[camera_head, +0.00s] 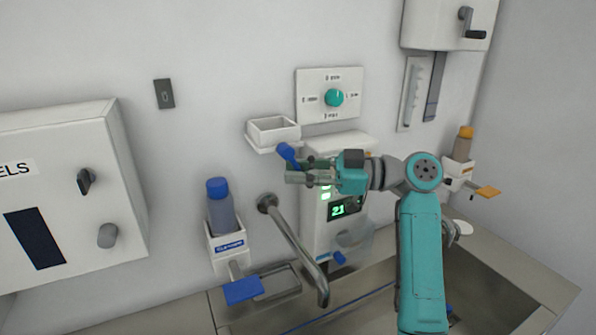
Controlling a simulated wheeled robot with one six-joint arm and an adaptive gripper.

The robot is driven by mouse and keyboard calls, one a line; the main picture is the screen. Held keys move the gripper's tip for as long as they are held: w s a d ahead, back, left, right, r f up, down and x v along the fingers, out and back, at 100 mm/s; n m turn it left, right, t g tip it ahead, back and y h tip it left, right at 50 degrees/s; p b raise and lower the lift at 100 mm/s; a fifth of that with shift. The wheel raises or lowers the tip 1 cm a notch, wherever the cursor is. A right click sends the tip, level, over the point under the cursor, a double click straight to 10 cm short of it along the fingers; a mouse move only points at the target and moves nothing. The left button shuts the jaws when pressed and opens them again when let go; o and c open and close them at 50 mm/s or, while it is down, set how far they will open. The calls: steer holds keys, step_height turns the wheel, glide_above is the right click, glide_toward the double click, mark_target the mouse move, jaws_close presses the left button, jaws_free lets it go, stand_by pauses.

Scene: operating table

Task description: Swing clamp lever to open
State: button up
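A blue lever (287,152) with a rounded knob slants down to the right at the upper left of a white wall device (318,240) with a green display reading 21. I take it to be the clamp lever. My gripper (288,171) reaches in from the right in front of the device, its two grey fingers pointing left, with a gap between them. The upper fingertip overlaps the lever's lower end; whether they touch is unclear. The lever's lower end and pivot are hidden behind the fingers.
A white holder (274,133) sits just above the lever. A metal spout (293,245) projects below left over the sink. A blue-capped bottle (221,208) stands left, and a panel with a green knob (334,97) is above. A white cabinet (60,200) is far left.

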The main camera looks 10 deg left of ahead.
jaws_close()
steer(key=shift+d, duration=0.1)
steer(key=shift+w+d+r+n+t+h, duration=0.2)
steer(key=shift+r+n+h, duration=0.15)
steer(key=shift+h, duration=0.5)
steer(key=shift+w+d+r+n+t+h, duration=0.25)
steer(key=shift+n+h, duration=0.2)
steer(key=shift+h, duration=0.35)
steer(key=shift+w+d+r+n+t+h, duration=0.15)
steer(key=shift+r+n+h, duration=0.25)
steer(key=shift+h, duration=0.45)
steer(key=shift+s+d, duration=0.1)
steer(key=o, duration=0.6)
jaws_free()
steer(key=shift+d, duration=0.1)
steer(key=v, duration=0.7)
steer(key=shift+d+r, duration=0.25)
